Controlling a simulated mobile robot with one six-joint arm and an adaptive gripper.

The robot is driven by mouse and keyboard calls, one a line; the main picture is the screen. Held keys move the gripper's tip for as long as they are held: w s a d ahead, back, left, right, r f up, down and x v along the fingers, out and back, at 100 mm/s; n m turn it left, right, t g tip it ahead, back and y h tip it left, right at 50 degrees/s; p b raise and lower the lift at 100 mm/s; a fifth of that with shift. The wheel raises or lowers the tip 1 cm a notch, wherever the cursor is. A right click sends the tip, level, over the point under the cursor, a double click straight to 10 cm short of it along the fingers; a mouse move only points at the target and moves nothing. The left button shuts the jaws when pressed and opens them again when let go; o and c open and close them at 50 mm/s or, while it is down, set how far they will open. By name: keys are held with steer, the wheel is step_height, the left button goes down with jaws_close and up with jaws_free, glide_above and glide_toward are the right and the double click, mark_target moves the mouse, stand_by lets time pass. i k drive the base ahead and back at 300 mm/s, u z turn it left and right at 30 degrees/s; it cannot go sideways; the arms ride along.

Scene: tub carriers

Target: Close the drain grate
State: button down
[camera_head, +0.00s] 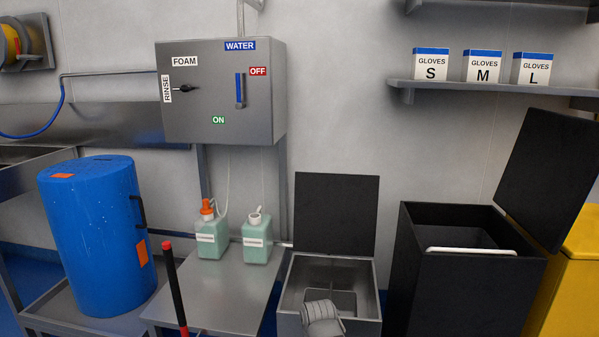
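No part in the head view is plainly a drain grate. The nearest match is a dark flat panel (337,213) standing upright, open, at the back edge of an open steel box (362,327) low in the middle. I cannot make out slots in it. The box shows a divider inside. A grey ribbed object (320,314) is at the front of the box and covers part of its opening. I cannot tell what it is.
A black bin (465,290) with its lid (548,178) raised stands right of the box. Left are two green bottles (257,241) on a steel bench (225,295), a red-tipped black rod (174,285) and a blue drum (95,235). A control cabinet (220,105) hangs above.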

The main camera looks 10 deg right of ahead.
mark_target(334, 213)
steer(key=u, duration=0.2)
steer(key=k, duration=0.85)
steer(key=z, duration=0.5)
steer(key=i, duration=1.2)
steer(key=u, duration=0.05)
